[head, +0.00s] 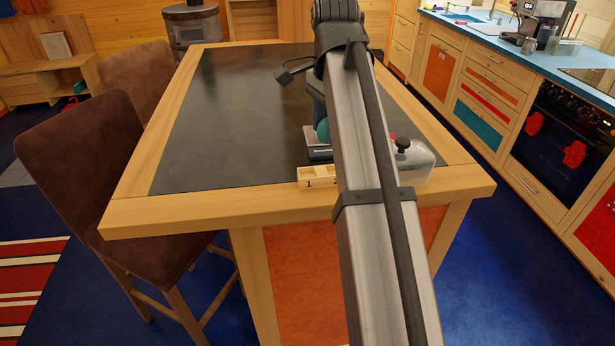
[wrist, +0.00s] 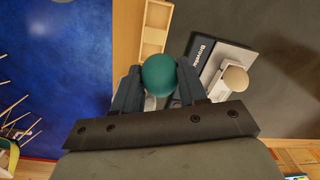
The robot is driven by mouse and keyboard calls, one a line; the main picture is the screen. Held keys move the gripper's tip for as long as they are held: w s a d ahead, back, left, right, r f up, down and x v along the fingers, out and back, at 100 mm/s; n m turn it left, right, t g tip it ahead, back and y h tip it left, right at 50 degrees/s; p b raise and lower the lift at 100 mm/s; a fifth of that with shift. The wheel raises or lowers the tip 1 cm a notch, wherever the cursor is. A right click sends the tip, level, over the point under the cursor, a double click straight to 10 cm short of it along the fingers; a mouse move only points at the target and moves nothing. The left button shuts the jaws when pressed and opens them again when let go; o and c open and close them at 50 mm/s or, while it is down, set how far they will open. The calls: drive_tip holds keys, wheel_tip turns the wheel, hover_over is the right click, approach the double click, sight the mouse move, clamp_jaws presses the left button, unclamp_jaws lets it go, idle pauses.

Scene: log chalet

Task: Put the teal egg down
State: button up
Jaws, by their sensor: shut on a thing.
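The teal egg (wrist: 159,75) is held between the two dark fingers of my gripper (wrist: 160,82) in the wrist view. In the head view a sliver of the egg (head: 322,130) shows left of my arm link, which hides most of the gripper. A pale wooden tray with compartments (wrist: 141,46) lies just beyond the egg in the wrist view. Its left end, marked 1, shows in the head view (head: 312,184) near the table's front edge. I cannot tell the egg's height above the table.
A clear container with a black knob (head: 416,165) stands right of my arm. The dark tabletop (head: 235,120) is clear at left.

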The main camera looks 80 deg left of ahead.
sight(308, 177)
drive_tip(key=s, duration=0.4)
drive_tip(key=shift+d+f, duration=0.3)
drive_tip(key=shift+d, duration=0.1)
wheel_tip(308, 177, down, 7)
drive_tip(key=shift+f, duration=0.2)
drive_tip(key=o, duration=0.8)
drive_tip(key=shift+c, duration=0.2)
drive_tip(key=shift+r, duration=0.1)
wheel_tip(308, 177, up, 7)
drive_tip(key=shift+d+r, duration=0.15)
drive_tip(key=shift+r, duration=0.05)
